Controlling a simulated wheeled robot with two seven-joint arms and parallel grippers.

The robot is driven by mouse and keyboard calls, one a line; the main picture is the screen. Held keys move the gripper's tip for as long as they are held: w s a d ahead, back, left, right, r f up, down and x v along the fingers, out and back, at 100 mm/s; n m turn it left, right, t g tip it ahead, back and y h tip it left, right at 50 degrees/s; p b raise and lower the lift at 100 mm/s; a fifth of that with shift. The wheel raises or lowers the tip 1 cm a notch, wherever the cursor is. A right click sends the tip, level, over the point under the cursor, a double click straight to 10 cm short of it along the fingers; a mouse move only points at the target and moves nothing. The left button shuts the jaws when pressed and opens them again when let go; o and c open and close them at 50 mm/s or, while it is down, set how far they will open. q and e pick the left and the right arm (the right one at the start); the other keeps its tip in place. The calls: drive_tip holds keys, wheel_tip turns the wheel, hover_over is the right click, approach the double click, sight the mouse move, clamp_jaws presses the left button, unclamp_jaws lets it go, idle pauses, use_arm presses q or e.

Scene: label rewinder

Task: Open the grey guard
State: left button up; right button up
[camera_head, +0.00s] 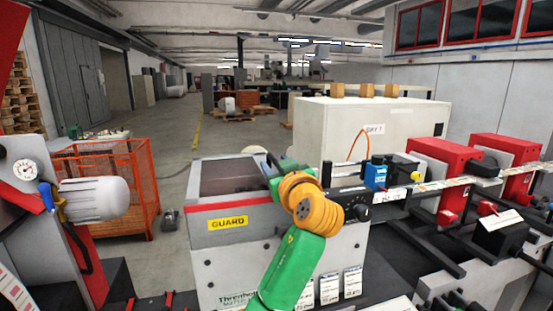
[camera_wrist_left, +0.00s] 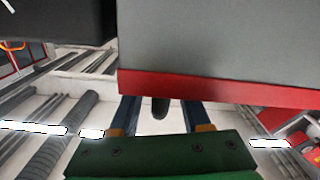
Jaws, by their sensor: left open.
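The grey guard (camera_head: 210,239) is a box-shaped cover with a dark window on top, a red stripe and a yellow GUARD label. It sits on the pale machine body and looks closed. My left gripper (camera_head: 271,163) is at the guard's right side, near its top; my orange and green wrist hides part of that edge. In the left wrist view the guard (camera_wrist_left: 225,45) fills the top, with its red stripe close in front of the fingers. My left gripper (camera_wrist_left: 160,112) is open there, with a dark rounded peg (camera_wrist_left: 160,107) between its fingers. Whether they touch it is unclear. My right gripper is not in view.
A rail with a blue sensor (camera_head: 375,174) and red units (camera_head: 445,165) runs to the right. A white cabinet (camera_head: 350,126) stands behind. An orange mesh cage (camera_head: 140,190) and a motor (camera_head: 95,199) are at left.

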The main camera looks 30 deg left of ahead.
use_arm(q)
drive_tip(key=shift+s+d, duration=0.1)
drive_tip(key=shift+d, duration=0.05)
clamp_jaws()
drive_tip(key=shift+r, duration=0.1)
idle(1.1)
